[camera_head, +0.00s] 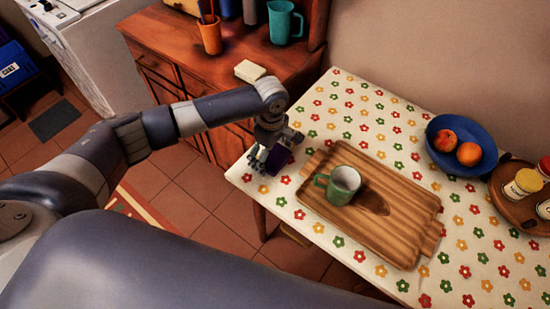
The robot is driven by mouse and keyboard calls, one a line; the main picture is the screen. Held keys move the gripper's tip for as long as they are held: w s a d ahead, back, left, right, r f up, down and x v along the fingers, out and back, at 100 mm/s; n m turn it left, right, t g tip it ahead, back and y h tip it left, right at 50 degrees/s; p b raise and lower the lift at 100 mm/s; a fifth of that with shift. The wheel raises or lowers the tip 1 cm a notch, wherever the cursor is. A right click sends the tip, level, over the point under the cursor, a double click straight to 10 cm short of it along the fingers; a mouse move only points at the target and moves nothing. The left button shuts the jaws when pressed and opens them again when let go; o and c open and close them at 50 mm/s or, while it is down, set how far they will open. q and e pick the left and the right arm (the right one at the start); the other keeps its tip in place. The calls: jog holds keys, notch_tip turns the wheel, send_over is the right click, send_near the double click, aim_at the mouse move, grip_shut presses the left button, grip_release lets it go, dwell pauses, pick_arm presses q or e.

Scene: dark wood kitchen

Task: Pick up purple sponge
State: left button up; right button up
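The purple sponge (277,159) is a small dark purple block near the left corner of the flower-patterned table. My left gripper (273,150) reaches down over it from the left, with its fingers around the sponge and partly hiding it. The picture is too small to tell whether the fingers press on the sponge or whether it is clear of the cloth. My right gripper is not in view.
A wooden board (405,232) with a green mug (343,187) lies just right of the sponge. A blue bowl (439,158) of fruit and a round tray (513,211) with jars stand farther right. A wooden cabinet (175,40) holds a pale yellow sponge (249,71), an orange cup (210,38) and a teal pitcher (282,24).

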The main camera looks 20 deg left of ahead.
aim_at(272, 154)
pick_arm(q)
jog(key=c, duration=0.5)
jog(key=shift+o, duration=0.2)
jog(key=shift+r, duration=0.15)
jog(key=shift+r, duration=0.3)
notch_tip(272, 154, up, 2)
jog(key=shift+r, duration=0.2)
jog(key=s+d, duration=0.1)
jog(key=s, duration=0.4)
jog(key=s+d+r, duration=0.1)
jog(key=s, duration=0.4)
jog(key=s+d+b, duration=0.1)
jog(key=s+d, duration=0.1)
jog(key=s, duration=0.3)
jog(key=shift+s+d+r, duration=0.1)
jog(key=shift+s+r, duration=0.15)
jog(key=shift+r, duration=0.1)
jog(key=shift+c, duration=0.4)
